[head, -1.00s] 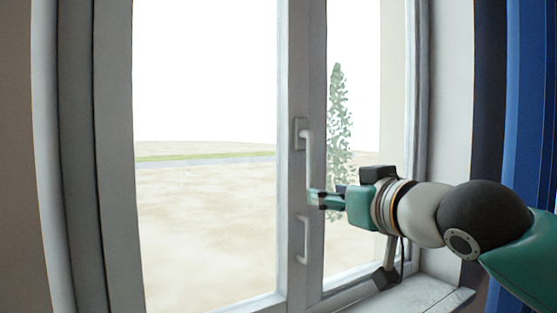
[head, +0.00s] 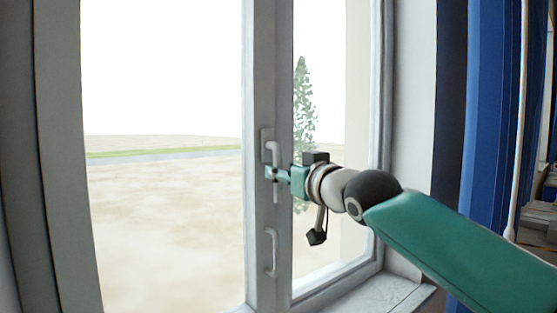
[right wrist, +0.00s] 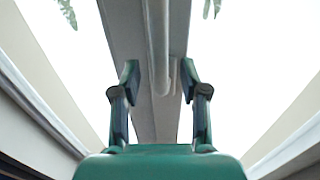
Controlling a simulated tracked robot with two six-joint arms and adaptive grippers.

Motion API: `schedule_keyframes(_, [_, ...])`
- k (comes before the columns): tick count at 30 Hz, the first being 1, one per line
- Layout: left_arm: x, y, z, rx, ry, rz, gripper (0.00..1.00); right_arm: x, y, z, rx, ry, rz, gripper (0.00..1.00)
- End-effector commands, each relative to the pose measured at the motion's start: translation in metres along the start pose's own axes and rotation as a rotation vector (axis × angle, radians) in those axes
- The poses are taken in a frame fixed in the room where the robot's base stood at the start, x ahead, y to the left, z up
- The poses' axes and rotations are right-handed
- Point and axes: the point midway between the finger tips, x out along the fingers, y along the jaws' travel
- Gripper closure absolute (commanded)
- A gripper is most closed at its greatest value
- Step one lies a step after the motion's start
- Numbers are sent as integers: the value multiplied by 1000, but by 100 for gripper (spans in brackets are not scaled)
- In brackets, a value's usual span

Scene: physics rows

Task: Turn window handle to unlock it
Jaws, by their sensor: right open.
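The window handle (head: 277,152) is a pale lever on the grey middle post of the window frame, hanging straight down from its plate. My right gripper (head: 269,173) is at the lever's lower part, coming in from the right. In the right wrist view the handle (right wrist: 157,45) runs down the picture as a grey bar, its end between the two green fingers of my right gripper (right wrist: 160,78). The fingers are open, with a gap on each side of the bar. Whether the lever's end is inside the jaws or just beyond them I cannot tell. My left gripper is out of view.
A second, fixed-looking pull (head: 271,252) sits lower on the same post. The window sill (head: 372,296) lies below at the right. A blue curtain (head: 487,110) hangs on the right, beyond the window reveal. Outside are sandy ground and a tree.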

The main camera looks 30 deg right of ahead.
Motion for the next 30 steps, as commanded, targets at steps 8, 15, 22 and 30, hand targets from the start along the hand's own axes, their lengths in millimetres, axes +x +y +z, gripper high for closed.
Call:
schedule_keyframes(8, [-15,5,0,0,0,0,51,31,0,-1,0,0,0,56])
schedule_keyframes(15, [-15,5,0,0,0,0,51,35,-1,0,0,1,-1,56])
schedule_keyframes(22, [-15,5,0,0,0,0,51,34,-1,0,1,1,-2,76])
schedule_keyframes(30, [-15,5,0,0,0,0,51,34,-1,0,1,1,-2,100])
